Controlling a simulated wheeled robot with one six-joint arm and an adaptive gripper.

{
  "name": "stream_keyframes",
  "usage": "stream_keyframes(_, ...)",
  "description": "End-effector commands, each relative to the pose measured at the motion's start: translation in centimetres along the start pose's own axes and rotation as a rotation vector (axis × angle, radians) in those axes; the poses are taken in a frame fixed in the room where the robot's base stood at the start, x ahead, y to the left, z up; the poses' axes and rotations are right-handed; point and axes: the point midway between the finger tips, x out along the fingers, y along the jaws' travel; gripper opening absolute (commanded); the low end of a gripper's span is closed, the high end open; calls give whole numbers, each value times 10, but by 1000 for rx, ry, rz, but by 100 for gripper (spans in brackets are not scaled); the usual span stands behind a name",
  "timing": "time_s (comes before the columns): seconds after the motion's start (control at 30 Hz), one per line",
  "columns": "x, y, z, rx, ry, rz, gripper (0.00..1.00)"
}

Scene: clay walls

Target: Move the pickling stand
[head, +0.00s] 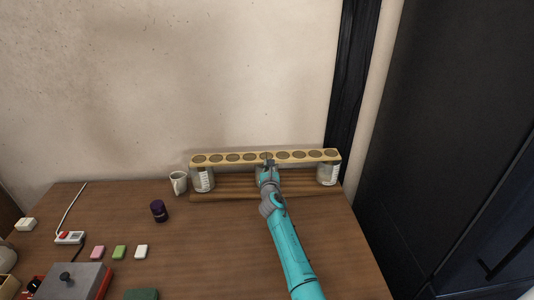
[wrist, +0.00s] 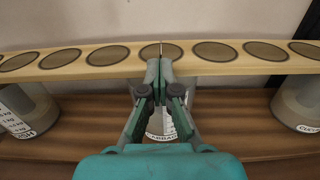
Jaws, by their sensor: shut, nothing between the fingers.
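What I take for the pickling stand is a long pale wooden board (head: 216,159) with a row of dark round discs or holes. In the head view it spans above the glass jars at the table's back; it also crosses the wrist view (wrist: 102,57). A labelled jar (head: 203,180) is under its left end and another (head: 328,174) under its right end. A middle jar (wrist: 163,122) is mostly hidden behind my fingers. My gripper (head: 268,164) is shut and empty. Its fingertips (wrist: 158,68) overlap the board's middle in the wrist view; I cannot tell if they touch.
A slatted brown wooden rack (head: 235,184) lies under the jars. A cream mug (head: 179,183) and a dark purple jar (head: 159,211) stand left of it. Coloured blocks (head: 119,252) and a grey box (head: 72,281) are at front left. A dark cabinet (head: 450,130) rises at right.

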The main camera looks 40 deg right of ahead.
Motion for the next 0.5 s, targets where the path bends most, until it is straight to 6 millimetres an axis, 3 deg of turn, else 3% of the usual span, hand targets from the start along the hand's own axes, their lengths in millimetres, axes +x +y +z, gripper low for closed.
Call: stream_keyframes(0.5, 1, 1, 70, 1, -4, 3, 0)
